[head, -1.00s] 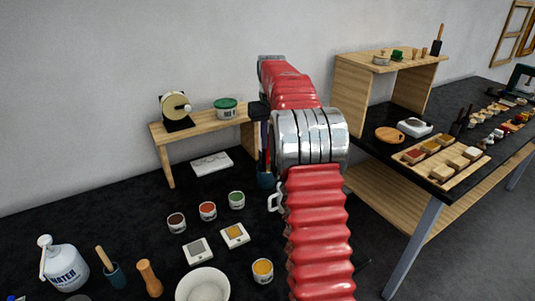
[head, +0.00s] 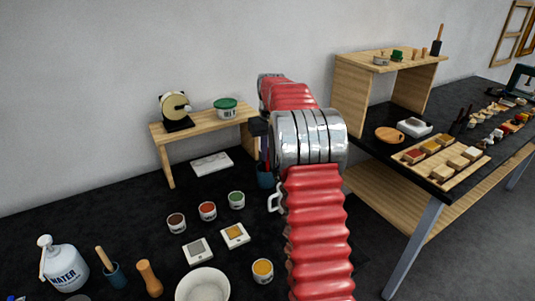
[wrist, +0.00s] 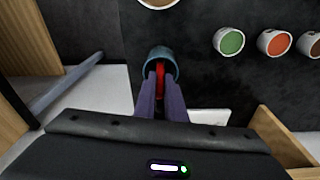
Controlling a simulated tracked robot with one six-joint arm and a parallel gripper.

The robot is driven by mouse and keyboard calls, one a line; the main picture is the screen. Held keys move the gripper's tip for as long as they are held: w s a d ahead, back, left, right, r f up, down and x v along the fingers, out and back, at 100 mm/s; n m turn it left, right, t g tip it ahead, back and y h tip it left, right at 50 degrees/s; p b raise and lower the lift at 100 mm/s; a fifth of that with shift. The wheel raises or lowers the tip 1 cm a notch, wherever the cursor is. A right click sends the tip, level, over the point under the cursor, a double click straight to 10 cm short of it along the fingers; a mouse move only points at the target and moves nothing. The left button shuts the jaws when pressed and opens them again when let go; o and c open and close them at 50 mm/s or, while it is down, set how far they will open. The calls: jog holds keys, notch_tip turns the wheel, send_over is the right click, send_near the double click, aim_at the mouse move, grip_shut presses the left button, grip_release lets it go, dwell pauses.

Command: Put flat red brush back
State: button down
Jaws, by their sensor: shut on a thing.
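My gripper (wrist: 161,92) is shut on a red brush (wrist: 160,76); in the wrist view a strip of red shows between its two purple fingers. The fingertips reach to the mouth of a blue cup (wrist: 172,54), and the lower part of the brush is hidden there. In the head view the cup (head: 265,180) stands on the dark table directly below my gripper (head: 264,153), partly covered by my arm. Whether the brush touches the cup bottom cannot be seen.
A low wooden shelf (head: 195,126) stands left of the cup, with a green-lidded tub (head: 226,107) on it. A wooden riser (head: 352,95) is to the right.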

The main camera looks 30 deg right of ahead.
jog(key=c, duration=1.8)
grip_release()
jog(key=r, duration=0.4)
jog(key=s+r, duration=0.1)
jog(key=r, duration=0.7)
jog(key=shift+s+a, duration=0.2)
